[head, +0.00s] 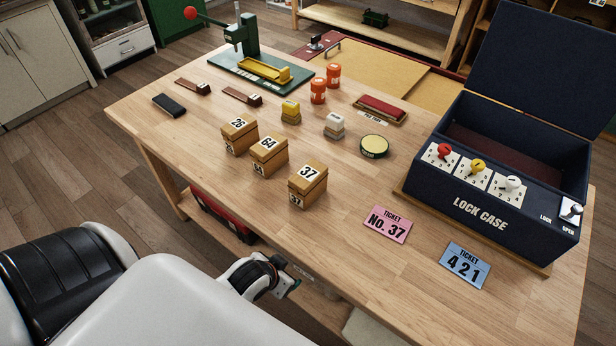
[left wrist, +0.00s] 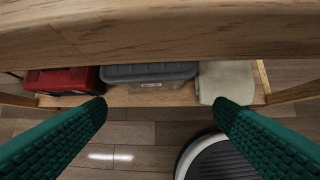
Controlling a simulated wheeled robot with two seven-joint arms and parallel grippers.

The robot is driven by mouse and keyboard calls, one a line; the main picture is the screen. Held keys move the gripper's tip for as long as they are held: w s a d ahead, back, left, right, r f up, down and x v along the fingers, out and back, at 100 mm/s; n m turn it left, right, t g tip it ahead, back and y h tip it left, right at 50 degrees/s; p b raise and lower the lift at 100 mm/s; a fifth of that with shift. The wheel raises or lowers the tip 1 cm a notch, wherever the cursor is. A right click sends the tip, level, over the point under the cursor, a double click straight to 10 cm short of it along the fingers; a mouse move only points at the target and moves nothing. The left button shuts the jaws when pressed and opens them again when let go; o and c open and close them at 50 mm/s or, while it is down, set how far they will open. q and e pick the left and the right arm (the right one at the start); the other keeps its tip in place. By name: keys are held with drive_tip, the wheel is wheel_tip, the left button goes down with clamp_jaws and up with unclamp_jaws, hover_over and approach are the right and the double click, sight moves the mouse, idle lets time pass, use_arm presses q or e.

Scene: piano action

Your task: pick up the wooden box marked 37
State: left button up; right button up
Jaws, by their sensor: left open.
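The wooden box marked 37 (head: 308,187) stands on the workbench (head: 350,290) in the head view, the nearest of a row of three. Its number shows on its top and front. My left gripper (head: 284,277) is at the bench's front edge, apart from the box and nearer to me. In the left wrist view its two green fingers (left wrist: 160,108) are spread wide with nothing between them. The box is not in the left wrist view, which shows the bench edge (left wrist: 160,40) and the shelf below. My right gripper is not in view.
Boxes marked 64 (head: 269,155) and 26 (head: 239,134) stand just behind and left of it. A pink ticket No. 37 (head: 388,224) and a blue ticket 421 (head: 465,266) lie to the right. The open lock case (head: 480,215) stands farther right. Bench wood before the box is clear.

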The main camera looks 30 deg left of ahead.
use_arm(q)
wheel_tip(320, 180, up, 10)
drive_tip(key=t+p, duration=0.1)
drive_tip(key=t+h, duration=0.2)
drive_tip(key=t, duration=0.4)
approach(306, 175)
drive_tip(key=shift+t, duration=0.3)
drive_tip(key=x, duration=0.1)
drive_tip(key=p+x, duration=0.1)
drive_tip(key=x, duration=0.3)
drive_tip(key=shift+s+d+f, duration=0.1)
drive_tip(key=shift+d+f, duration=0.1)
drive_tip(key=shift+d, duration=0.15)
drive_tip(key=shift+w+f, duration=0.25)
drive_tip(key=shift+w, duration=0.2)
drive_tip(key=shift+w+p, duration=0.35)
drive_tip(key=shift+p, duration=0.05)
drive_tip(key=x, duration=0.3)
drive_tip(key=shift+w+a+f+p, duration=0.2)
drive_tip(key=shift+w+f+p, duration=0.05)
drive_tip(key=shift+p, duration=0.1)
drive_tip(key=shift+w+d+f, duration=0.1)
drive_tip(key=shift+w+f, duration=0.15)
drive_tip(key=shift+w, duration=0.05)
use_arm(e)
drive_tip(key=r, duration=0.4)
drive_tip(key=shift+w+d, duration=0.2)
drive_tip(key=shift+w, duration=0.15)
